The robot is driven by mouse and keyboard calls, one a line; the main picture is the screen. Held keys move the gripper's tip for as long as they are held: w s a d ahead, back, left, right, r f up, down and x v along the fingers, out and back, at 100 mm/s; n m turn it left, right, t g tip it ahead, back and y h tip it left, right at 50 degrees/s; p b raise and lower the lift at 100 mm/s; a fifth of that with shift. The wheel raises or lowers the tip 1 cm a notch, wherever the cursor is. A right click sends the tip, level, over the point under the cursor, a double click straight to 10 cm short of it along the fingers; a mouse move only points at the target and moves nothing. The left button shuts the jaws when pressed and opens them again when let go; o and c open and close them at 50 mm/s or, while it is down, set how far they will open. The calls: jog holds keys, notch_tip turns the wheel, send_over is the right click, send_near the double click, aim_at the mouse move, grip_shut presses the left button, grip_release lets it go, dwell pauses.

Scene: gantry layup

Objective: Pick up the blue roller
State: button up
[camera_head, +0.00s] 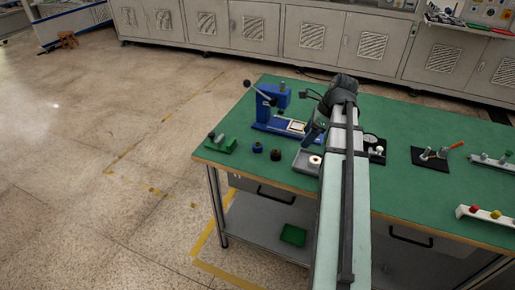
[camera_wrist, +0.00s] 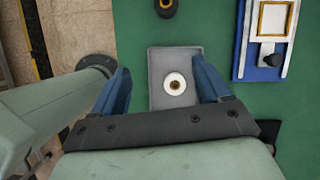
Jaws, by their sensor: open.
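A dark blue round piece (camera_head: 257,147), which looks like the blue roller, stands on the green table left of the tray. A darker round piece (camera_head: 275,154) stands just right of it. It also shows at the top edge of the wrist view (camera_wrist: 165,6), with an orange-brown centre. A grey tray (camera_head: 303,167) holds a white round piece (camera_head: 315,160) with a brown centre. My gripper (camera_wrist: 163,82) is open and empty, its blue fingers above and either side of the tray (camera_wrist: 157,56). The blue piece is outside the wrist view.
A blue lever press (camera_head: 272,108) stands behind the round pieces. A green block with a grey part (camera_head: 220,143) is at the table's left corner. A black pad with tools (camera_head: 432,158) lies to the right. The table (camera_head: 245,165) is clear in front of the round pieces.

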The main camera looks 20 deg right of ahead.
jog(key=w+a+r+n+g, duration=0.15)
jog(key=w+a+n, duration=0.25)
jog(key=w+a, duration=1)
jog(key=n+g+h, duration=0.1)
jog(key=n+h, duration=0.1)
jog(key=h, duration=0.2)
send_over(257, 143)
jog(key=f, duration=0.8)
jog(key=shift+s+d, duration=0.15)
jog(key=shift+s, duration=0.05)
jog(key=shift+w+f, duration=0.2)
jog(key=shift+f, duration=2.5)
jog(key=c, duration=1.1)
jog(key=shift+r, duration=0.1)
jog(key=shift+c, duration=0.2)
